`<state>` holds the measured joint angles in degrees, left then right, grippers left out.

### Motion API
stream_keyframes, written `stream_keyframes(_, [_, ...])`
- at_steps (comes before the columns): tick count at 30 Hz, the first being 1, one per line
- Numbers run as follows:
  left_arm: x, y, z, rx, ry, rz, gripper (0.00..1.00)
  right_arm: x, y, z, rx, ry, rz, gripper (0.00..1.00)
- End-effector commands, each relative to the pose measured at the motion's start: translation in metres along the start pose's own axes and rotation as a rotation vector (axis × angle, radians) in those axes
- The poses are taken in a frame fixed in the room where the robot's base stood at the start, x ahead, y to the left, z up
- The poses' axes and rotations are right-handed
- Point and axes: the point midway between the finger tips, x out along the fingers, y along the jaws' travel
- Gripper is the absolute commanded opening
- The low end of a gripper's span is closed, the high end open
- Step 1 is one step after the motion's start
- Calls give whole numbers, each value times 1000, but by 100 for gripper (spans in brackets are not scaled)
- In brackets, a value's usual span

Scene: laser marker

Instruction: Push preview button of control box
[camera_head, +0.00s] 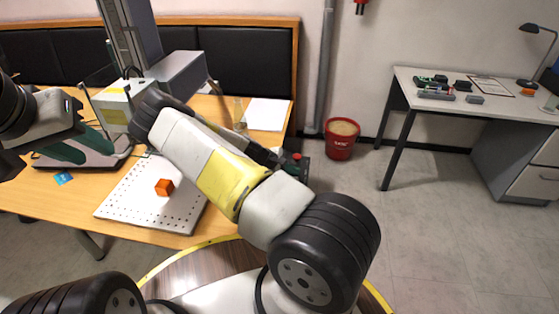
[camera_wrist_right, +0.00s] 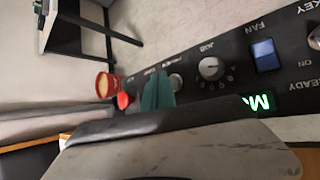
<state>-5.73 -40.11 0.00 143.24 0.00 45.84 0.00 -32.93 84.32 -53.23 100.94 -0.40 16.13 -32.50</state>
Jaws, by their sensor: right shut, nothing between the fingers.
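The control box shows in the right wrist view as a black panel (camera_wrist_right: 225,80) with a JOB knob (camera_wrist_right: 212,68), a blue-lit FAN switch (camera_wrist_right: 265,55), a green display (camera_wrist_right: 262,101) and a red button (camera_wrist_right: 123,100). A round silver button (camera_wrist_right: 176,82) sits near the lettering that seems to read PREVIEW. My right gripper (camera_wrist_right: 157,92) is shut and empty, its teal fingertips right beside this button; contact cannot be told. In the head view my arm mostly hides it and the box (camera_head: 303,168). My left gripper (camera_head: 72,150) is over the table's left side, its opening unclear.
A wooden table (camera_head: 50,200) holds the laser marker (camera_head: 180,72), a perforated plate (camera_head: 125,205) with an orange cube (camera_head: 164,187), and white paper (camera_head: 267,114). A red bucket (camera_head: 341,140) stands on the floor behind. A white desk (camera_head: 500,105) stands at right, with open floor before it.

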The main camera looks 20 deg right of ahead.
Motion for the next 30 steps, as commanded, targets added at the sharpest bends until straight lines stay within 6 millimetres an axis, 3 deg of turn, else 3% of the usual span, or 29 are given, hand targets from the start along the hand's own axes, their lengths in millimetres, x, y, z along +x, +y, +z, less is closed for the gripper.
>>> stream_keyframes(30, [0, 0, 0, 0, 0, 0, 36, 7, -7, -7, -1, 4, -1, 0])
